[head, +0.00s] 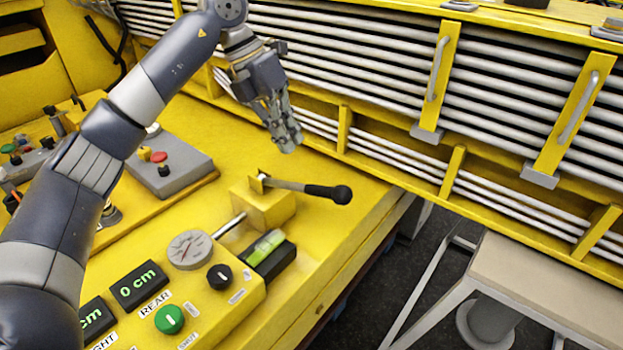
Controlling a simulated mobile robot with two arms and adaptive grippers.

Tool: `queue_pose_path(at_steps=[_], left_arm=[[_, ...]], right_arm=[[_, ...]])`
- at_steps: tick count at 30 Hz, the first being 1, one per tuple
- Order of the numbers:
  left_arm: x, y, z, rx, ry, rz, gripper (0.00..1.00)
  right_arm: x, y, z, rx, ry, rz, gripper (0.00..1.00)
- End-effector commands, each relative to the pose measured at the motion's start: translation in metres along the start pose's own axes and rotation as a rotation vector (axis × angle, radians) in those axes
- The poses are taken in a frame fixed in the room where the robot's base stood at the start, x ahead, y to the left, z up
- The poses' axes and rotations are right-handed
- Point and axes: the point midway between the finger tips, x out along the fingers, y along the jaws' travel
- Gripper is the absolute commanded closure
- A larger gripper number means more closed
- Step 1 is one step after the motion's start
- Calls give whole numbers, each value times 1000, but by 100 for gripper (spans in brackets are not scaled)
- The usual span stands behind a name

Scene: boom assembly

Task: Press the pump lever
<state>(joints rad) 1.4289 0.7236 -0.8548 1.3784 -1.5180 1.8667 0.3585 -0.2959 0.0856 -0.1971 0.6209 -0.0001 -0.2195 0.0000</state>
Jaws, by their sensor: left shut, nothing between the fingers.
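The pump lever (310,189) has a thin metal rod and a black grip with a round knob at its right end. It comes out of a yellow block (263,205) on the yellow console and lies nearly level, pointing right. My left gripper (288,141) is shut and empty. In the picture it is just above the lever, pointing down, and apart from it. I cannot tell its exact height over the lever. My right gripper is not in view.
A grey box with a red button (159,157) stands behind. A rack of metal rods (500,110) fills the back right.

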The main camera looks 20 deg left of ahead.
Motion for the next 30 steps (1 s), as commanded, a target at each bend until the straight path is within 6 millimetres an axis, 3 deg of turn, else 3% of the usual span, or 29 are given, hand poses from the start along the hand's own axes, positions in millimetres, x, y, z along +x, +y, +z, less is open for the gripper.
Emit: queue_pose_path(at_steps=[9,15,21,30], left_arm=[[67,-2,0,-1,5,-1,100],[98,-2,0,0,4,-1,100],[113,0,0,0,0,0,100],[115,0,0,0,0,0,100]], right_arm=[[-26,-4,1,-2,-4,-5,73],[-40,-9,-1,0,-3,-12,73],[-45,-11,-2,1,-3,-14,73],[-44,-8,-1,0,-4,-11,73]])
